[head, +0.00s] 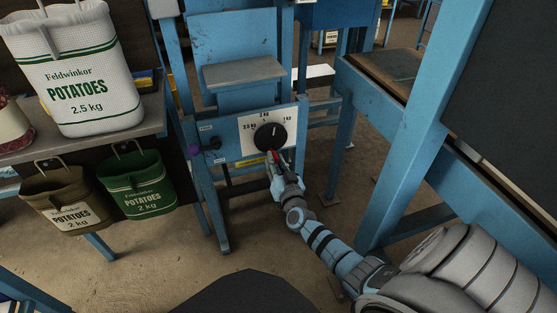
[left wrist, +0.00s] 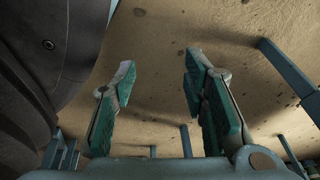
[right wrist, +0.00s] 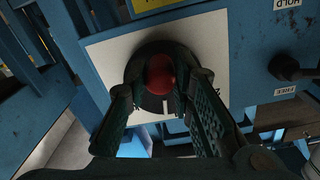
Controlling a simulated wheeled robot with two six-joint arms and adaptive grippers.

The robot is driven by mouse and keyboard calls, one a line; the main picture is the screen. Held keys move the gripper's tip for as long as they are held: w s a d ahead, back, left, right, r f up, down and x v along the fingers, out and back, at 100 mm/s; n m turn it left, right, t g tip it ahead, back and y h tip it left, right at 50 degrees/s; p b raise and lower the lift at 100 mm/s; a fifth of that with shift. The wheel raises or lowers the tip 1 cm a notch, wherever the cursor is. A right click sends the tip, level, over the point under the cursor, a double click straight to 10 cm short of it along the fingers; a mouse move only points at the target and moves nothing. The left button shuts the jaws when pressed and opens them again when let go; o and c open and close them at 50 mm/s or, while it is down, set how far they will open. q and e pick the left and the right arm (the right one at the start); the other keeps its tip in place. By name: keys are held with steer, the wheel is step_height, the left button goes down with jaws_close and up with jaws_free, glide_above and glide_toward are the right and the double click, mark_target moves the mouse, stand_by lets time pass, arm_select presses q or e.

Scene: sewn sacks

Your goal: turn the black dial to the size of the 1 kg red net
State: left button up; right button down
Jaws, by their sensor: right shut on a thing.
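The black dial (head: 265,138) sits on a white scale plate (head: 246,146) on the blue machine frame. Its white pointer mark points up and slightly right, near the top of the scale, where a 2 kg mark shows. My right gripper (head: 274,156) is at the dial's lower front, shut on it. In the right wrist view, its fingers (right wrist: 155,85) flank a red rounded knob (right wrist: 160,73) in front of the dial's dark disc; its join to the dial is hidden. My left gripper (left wrist: 158,75) is open and empty above the floor. I cannot make out a red net for certain.
A white 2.5 kg potato sack (head: 82,100) stands on a shelf at left. Brown (head: 68,200) and green (head: 137,182) 2 kg sacks hang below it. A dark lever (head: 213,143) sits left of the scale. A blue frame (head: 430,130) stands close at right.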

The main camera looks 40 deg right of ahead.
mark_target(262, 149)
steer(key=m, duration=0.1)
steer(key=a+m+p, duration=0.1)
steer(key=m, duration=0.1)
steer(key=shift+w+a+r+m, duration=0.15)
steer(key=shift+r+m, duration=0.05)
steer(key=shift+m, duration=0.1)
steer(key=shift+w+a+r+m, duration=0.1)
steer(key=shift+a+r+m, duration=0.1)
steer(key=shift+m, duration=0.7)
steer(key=shift+a+r+m+p, duration=0.15)
steer(key=shift+m+p, duration=0.2)
steer(key=shift+m, duration=0.35)
steer(key=shift+w+a+r+m, duration=0.1)
steer(key=shift+a+m, duration=0.05)
steer(key=shift+m, duration=0.55)
arm_select(q)
steer(key=shift+s+a+r+g, duration=0.1)
steer(key=shift+s+a+g, duration=0.1)
steer(key=shift+s, duration=0.4)
steer(key=shift+s+a+r+g, duration=0.1)
steer(key=shift+s+a, duration=0.15)
steer(key=shift+s, duration=0.4)
steer(key=shift+s+a+r+g, duration=0.1)
steer(key=shift+s+a, duration=0.1)
steer(key=shift+s, duration=0.4)
arm_select(e)
steer(key=shift+a+m, duration=0.1)
steer(key=shift+m, duration=0.2)
